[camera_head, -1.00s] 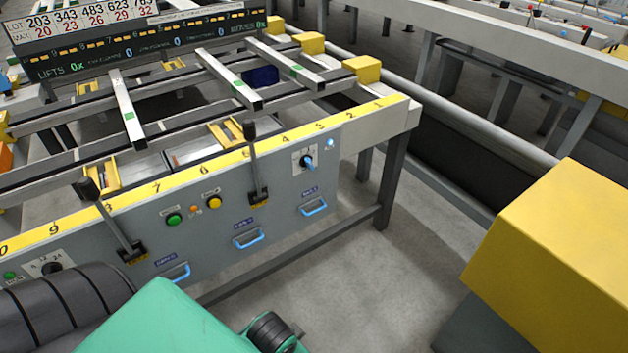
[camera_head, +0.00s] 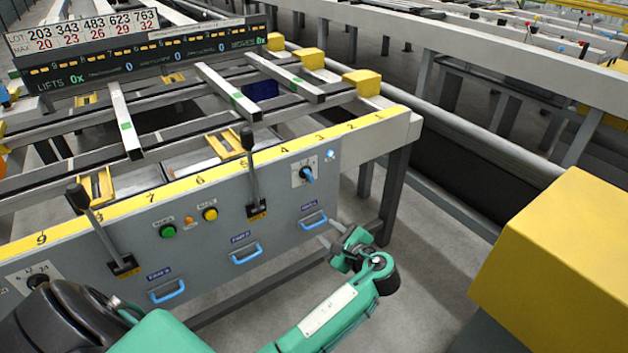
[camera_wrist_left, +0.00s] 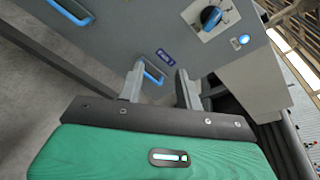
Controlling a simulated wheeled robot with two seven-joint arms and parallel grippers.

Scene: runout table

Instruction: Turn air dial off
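The air dial (camera_head: 308,174) is a blue knob on a white plate, on the right part of the grey front panel. It also shows at the top of the left wrist view (camera_wrist_left: 211,17), with a pale pointer mark; its label is too small to read. A small blue-lit lamp (camera_head: 329,155) is beside it. My left gripper (camera_head: 328,240) is below and a little right of the dial, apart from it, near the lower panel edge. My right gripper is not in view.
Blue drawer handles (camera_head: 314,221) project from the lower panel, one close to my left gripper. Black levers (camera_head: 251,170) and green and yellow buttons (camera_head: 210,214) lie left of the dial. A large yellow block (camera_head: 560,260) stands at right. Open floor lies between.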

